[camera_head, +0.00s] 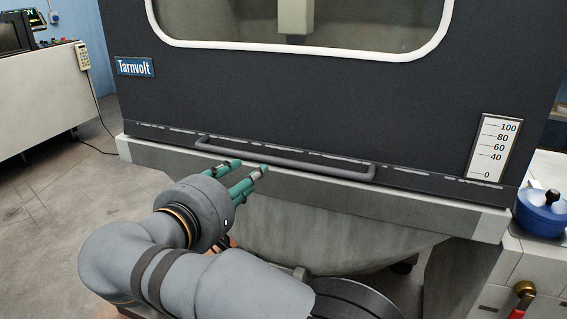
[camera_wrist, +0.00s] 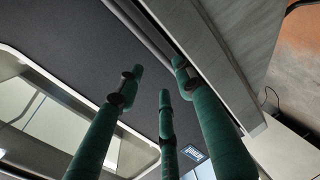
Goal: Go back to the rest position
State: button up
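My gripper (camera_head: 250,168) has green fingers and is in front of the dark machine's lower edge, just below the left part of its grey bar handle (camera_head: 285,160). In the wrist view the fingers of my gripper (camera_wrist: 157,78) are spread apart with nothing between them. The handle (camera_wrist: 145,28) passes near the fingertips there, outside the grasp. I cannot tell whether a fingertip touches it. The machine door (camera_head: 300,90) is dark, with a white-rimmed window, and appears closed.
A blue lidded pot (camera_head: 541,212) stands on a bench at the right. A white cabinet (camera_head: 40,105) with a screen and controls is at the far left. The grey floor (camera_head: 50,205) at the left is clear. A pale ledge (camera_head: 420,203) runs under the door.

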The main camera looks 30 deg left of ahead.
send_near(278, 146)
jog(key=x, duration=0.2)
jog(key=f+x, duration=0.1)
jog(key=x, duration=0.2)
jog(key=shift+w+p, duration=0.1)
jog(key=shift+p, duration=0.2)
jog(key=shift+r+p, duration=0.5)
